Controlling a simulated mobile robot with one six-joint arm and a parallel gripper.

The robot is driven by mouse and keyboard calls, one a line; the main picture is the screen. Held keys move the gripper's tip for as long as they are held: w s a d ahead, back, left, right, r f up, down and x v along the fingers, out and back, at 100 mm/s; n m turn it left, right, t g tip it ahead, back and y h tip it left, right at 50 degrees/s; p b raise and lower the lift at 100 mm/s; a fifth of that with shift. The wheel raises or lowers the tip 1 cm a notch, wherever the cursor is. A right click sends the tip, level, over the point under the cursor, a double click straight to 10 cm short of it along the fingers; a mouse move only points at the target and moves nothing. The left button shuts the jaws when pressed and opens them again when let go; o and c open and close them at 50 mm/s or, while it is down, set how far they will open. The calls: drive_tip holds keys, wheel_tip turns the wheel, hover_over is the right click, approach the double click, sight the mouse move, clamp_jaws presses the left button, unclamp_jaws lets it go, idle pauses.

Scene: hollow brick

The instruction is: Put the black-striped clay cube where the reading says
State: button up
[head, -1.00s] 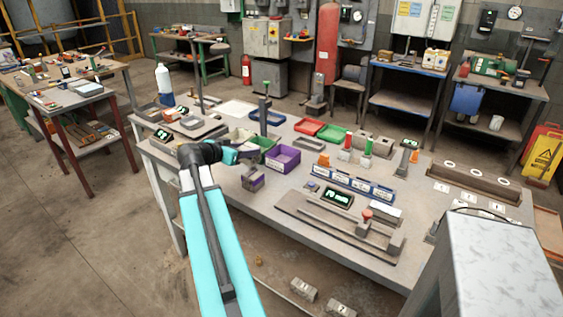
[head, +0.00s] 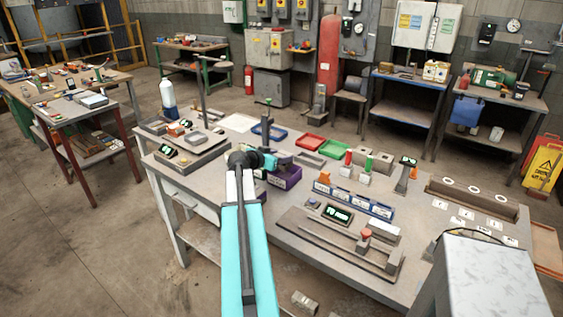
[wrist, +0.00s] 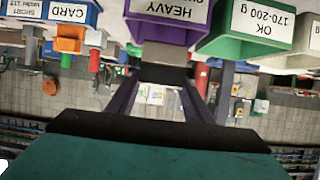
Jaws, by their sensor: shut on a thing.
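My gripper (head: 281,159) is at the purple bin in the head view. In the wrist view my gripper (wrist: 162,78) is shut on a grey-brown block with a dark band, likely the black-striped clay cube (wrist: 164,53); only part of it shows. The purple bin (head: 289,181) is labelled HEAVY, and its wall (wrist: 152,31) shows just past the block in the wrist view. Beside it there, the green bin (wrist: 222,45) reads OK 170-200 g. A display in front (head: 337,214) seems to read 70 mm. Another green display (head: 167,151) at the left is too small to read.
Red (head: 311,142) and green (head: 333,149) trays lie behind. A slide fixture (head: 345,240) fills the front. A post (head: 267,122) rises behind my gripper.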

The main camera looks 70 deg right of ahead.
drive_tip(key=shift+s+d, duration=0.2)
drive_tip(key=shift+d, duration=0.25)
drive_tip(key=shift+f, duration=0.15)
drive_tip(key=shift+f+p, duration=0.85)
drive_tip(key=shift+f, duration=0.75)
drive_tip(key=shift+f+b, duration=0.65)
drive_tip(key=shift+b, duration=0.55)
drive_tip(key=o, duration=1.3)
drive_tip(key=shift+r+p, duration=0.3)
drive_tip(key=shift+p, duration=0.15)
